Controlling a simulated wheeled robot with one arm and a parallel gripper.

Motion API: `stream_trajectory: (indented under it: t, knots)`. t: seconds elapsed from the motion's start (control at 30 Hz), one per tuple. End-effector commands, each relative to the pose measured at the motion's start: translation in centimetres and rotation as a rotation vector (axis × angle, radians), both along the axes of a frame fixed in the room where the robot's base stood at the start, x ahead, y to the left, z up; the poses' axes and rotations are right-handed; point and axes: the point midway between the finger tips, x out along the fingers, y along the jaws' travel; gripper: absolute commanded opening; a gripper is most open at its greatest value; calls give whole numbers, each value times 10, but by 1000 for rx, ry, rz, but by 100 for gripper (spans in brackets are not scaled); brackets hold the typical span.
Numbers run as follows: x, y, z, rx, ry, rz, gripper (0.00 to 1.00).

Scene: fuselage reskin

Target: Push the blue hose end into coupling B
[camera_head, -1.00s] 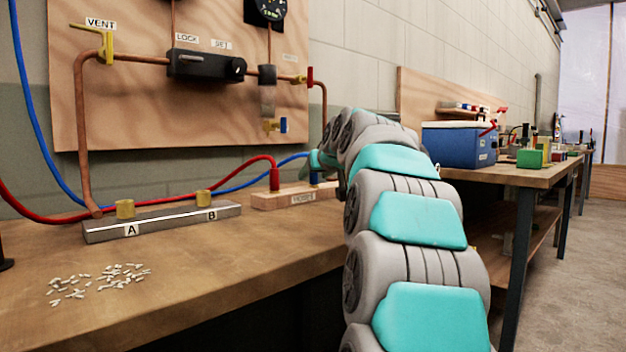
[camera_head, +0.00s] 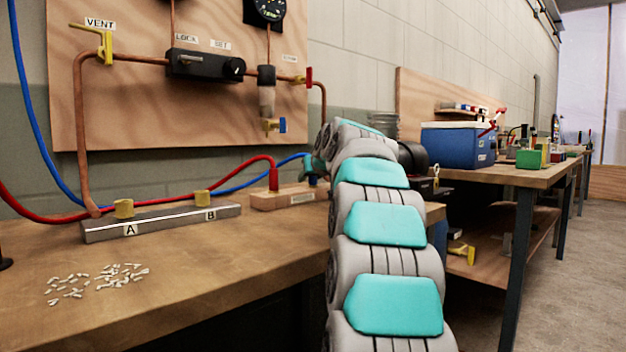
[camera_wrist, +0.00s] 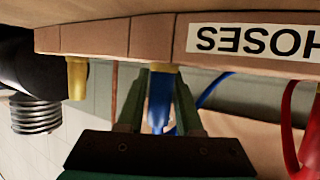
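The blue hose end (camera_wrist: 160,100) stands in the wooden HOSES block (camera_wrist: 105,38), seen upside down in the wrist view, with a yellow collar at the block. My gripper (camera_wrist: 162,82) has its two green fingers on either side of the hose end, with narrow gaps showing; firm contact cannot be made out. In the head view my gripper (camera_head: 313,166) is at the block's right end and mostly covers the blue end. Coupling B (camera_head: 202,198) is a brass fitting on the right of the grey bar (camera_head: 160,221), empty on top.
Coupling A (camera_head: 124,208) sits on the bar's left. The red hose end (camera_head: 273,180) stands in the block beside the blue one. White bits (camera_head: 100,282) lie on the bench front. A copper pipe (camera_head: 82,150) rises behind the bar. Another yellow fitting (camera_wrist: 77,78) shows beside my gripper.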

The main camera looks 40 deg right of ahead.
Motion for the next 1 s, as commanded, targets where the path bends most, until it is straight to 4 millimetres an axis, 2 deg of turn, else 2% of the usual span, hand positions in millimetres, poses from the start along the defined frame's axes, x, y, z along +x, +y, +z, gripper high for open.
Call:
stream_trajectory:
  t: [0.03, 0.3, 0.77, 1.0]
  knots:
    - [0, 0, 0, 0, 0, 0, 28]
    - [0, 0, 0, 0, 0, 0, 0]
    - [0, 0, 0, 0, 0, 0, 0]
    - [0, 0, 6, 0, 0, 1, 0]
